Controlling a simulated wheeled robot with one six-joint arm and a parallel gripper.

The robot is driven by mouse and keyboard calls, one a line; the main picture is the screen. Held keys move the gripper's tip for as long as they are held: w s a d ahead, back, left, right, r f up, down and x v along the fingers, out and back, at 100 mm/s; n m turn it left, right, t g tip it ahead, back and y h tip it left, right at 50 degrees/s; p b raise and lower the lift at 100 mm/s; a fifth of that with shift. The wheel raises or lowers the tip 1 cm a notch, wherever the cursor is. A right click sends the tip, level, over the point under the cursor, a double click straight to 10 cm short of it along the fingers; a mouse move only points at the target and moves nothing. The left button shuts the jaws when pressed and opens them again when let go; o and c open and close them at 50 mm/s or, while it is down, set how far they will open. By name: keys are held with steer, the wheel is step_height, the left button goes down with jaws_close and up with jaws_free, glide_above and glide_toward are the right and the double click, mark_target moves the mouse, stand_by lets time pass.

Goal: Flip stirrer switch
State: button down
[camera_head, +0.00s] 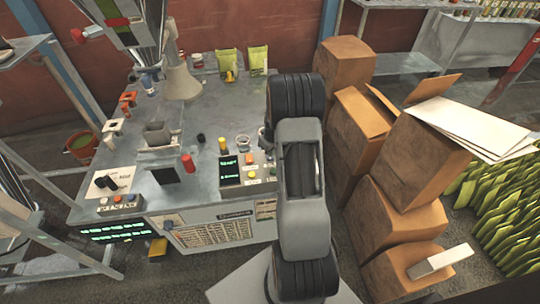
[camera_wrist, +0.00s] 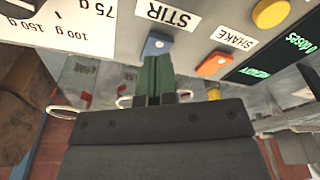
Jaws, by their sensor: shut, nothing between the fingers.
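In the wrist view, the blue stir switch (camera_wrist: 155,45) sits on a grey panel (camera_wrist: 110,48) beside the STIR label (camera_wrist: 167,15). My gripper (camera_wrist: 157,62) is shut and empty. Its green fingertips are right at the lower edge of the blue switch in the picture; I cannot tell if they touch it. In the head view, my arm stands over the right part of the machine and hides my gripper and the stir switch. A control box (camera_head: 262,183) with coloured buttons shows just left of my arm.
In the wrist view, an orange switch (camera_wrist: 212,65) labelled SHAKE, a yellow button (camera_wrist: 270,12) and a green-lettered display (camera_wrist: 275,62) are close by. In the head view, stacked cardboard boxes (camera_head: 400,165) stand right of my arm. A metal hopper (camera_head: 130,25) rises at the upper left.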

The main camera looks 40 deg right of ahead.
steer(key=shift+f+b, duration=0.95)
steer(key=shift+f, duration=0.25)
stand_by(0.7)
steer(key=shift+r, duration=0.15)
steer(key=shift+r+p, duration=2.15)
steer(key=shift+r, duration=1.3)
steer(key=s+a+m, duration=0.1)
steer(key=s+f+m+g, duration=0.1)
steer(key=s, duration=0.1)
steer(key=shift+a+f+y, duration=0.1)
steer(key=shift+a+y, duration=0.2)
steer(key=shift+a, duration=0.05)
steer(key=shift+s+a+r+m+g, duration=0.3)
steer(key=shift+s+a+r+m, duration=0.2)
steer(key=shift+s+a+r, duration=0.45)
steer(key=s+a+r+t+p, duration=0.1)
steer(key=s+a+r+p, duration=0.1)
steer(key=s+a+r, duration=0.2)
steer(key=s+a+r+n+t+p, duration=0.1)
steer(key=s+a+r, duration=0.3)
steer(key=a+r, duration=0.5)
steer(key=s+a+r+n+t+p, duration=0.1)
steer(key=s+a+r, duration=0.3)
steer(key=r, duration=0.6)
steer(key=a+p, duration=0.1)
steer(key=a, duration=0.1)
steer(key=shift+s+a+r+h+p, duration=0.3)
steer(key=shift+s+a+r+h, duration=0.05)
steer(key=shift+s+a+h, duration=0.05)
